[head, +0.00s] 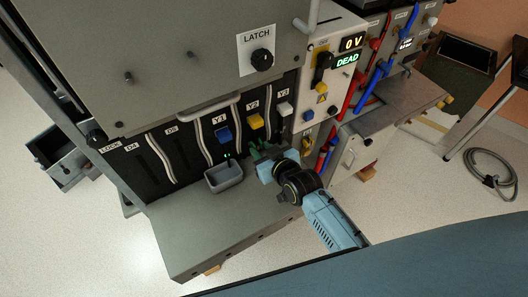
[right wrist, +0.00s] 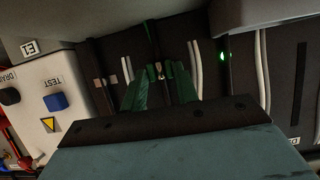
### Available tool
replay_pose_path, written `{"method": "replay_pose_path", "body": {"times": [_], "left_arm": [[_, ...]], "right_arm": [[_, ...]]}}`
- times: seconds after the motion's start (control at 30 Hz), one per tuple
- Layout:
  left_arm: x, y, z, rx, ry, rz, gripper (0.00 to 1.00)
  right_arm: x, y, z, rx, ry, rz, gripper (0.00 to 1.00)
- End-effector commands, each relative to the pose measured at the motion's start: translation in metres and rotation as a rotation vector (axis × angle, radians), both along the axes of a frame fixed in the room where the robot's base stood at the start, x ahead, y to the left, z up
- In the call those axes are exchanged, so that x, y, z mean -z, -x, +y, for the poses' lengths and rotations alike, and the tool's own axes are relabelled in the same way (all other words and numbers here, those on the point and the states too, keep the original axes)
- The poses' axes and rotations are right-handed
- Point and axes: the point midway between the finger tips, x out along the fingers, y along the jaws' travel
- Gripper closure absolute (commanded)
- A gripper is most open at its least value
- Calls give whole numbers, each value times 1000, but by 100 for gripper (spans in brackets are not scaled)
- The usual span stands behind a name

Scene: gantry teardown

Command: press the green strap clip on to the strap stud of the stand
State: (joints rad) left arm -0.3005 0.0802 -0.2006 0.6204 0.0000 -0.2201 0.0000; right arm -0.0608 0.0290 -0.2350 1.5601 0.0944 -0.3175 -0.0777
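The grey stand (head: 215,225) has a dark front with pale straps and a row of labels. A blue clip (head: 223,135), a yellow clip (head: 256,121) and a white clip (head: 284,108) sit below Y1, Y2 and Y3. My right gripper (head: 255,150) is at the lower front, just below the yellow clip. In the right wrist view its two dark green fingers (right wrist: 161,85) stand apart. Small green parts (right wrist: 169,70) and a tan piece lie between or beyond the fingertips. I cannot tell whether they are the green clip and stud or whether the fingers touch them. My left gripper is out of view.
A small grey bin (head: 223,177) stands on the ledge left of my right gripper. A white panel (head: 318,85) with a DEAD display is to the right, beside red and blue cables. The ledge front is clear.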

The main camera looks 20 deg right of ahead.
Motion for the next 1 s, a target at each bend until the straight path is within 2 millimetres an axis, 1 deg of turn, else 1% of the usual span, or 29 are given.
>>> {"method": "replay_pose_path", "body": {"times": [0.03, 0.1, 0.17, 0.43, 0.57, 0.67, 1.0], "left_arm": [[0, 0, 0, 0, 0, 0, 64], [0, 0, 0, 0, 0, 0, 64], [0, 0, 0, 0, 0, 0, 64], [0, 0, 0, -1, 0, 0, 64], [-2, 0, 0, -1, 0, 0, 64], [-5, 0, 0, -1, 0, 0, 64], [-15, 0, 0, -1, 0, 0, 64]], "right_arm": [[0, 0, 0, 0, 0, 0, 63], [0, 0, 0, 0, 0, -1, 54], [0, 0, 0, 0, 0, 0, 47], [0, 1, 0, 0, 0, 0, 47], [-3, 9, -2, 0, 1, 2, 47], [-9, 21, -6, 0, 0, 1, 47], [-37, 87, -23, 0, 0, 2, 47]]}}
